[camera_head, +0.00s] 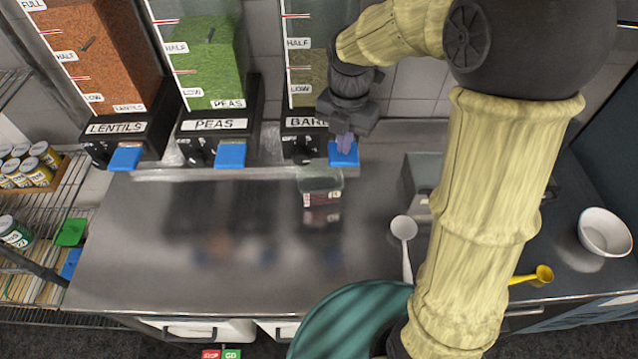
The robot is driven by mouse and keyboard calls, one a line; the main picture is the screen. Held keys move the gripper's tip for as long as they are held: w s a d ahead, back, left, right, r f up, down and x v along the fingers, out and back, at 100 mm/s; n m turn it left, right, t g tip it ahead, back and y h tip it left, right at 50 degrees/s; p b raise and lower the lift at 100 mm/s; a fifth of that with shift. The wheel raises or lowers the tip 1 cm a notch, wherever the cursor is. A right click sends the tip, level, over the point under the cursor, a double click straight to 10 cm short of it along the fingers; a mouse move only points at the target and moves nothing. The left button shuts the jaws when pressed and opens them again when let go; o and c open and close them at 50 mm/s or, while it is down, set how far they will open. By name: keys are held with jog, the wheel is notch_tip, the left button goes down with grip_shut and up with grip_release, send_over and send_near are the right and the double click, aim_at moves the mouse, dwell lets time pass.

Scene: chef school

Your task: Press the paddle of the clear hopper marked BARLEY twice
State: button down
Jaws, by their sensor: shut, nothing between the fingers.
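The clear hopper marked BARLEY (305,60) stands at the back, right of the PEAS hopper, and holds dull olive-brown grain. My arm hides part of it and the end of its label. Its blue paddle (347,158) juts out at the front right of its black base. My gripper (345,146) is shut and empty, pointing down, with its fingertips at the paddle. They overlap it in the picture; I cannot tell whether they touch. A small clear container (320,182) with a red and white label stands on the counter just left of and in front of the paddle.
Hoppers marked LENTILS (100,45) and PEAS (208,75) stand left, each with a blue paddle. A grey bin (422,172), white ladle (404,230), yellow scoop (540,275) and white bowl (604,232) lie right. The counter's left middle (150,240) is clear.

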jog(key=shift+f+b, duration=0.85)
jog(key=shift+f, duration=0.75)
jog(key=shift+r+p, duration=2.25)
jog(key=shift+p, duration=0.05)
jog(key=shift+f, duration=0.25)
jog(key=shift+f+b, duration=1.2)
jog(key=shift+f, duration=0.8)
jog(key=shift+r+p, duration=2.2)
jog(key=shift+p, duration=0.1)
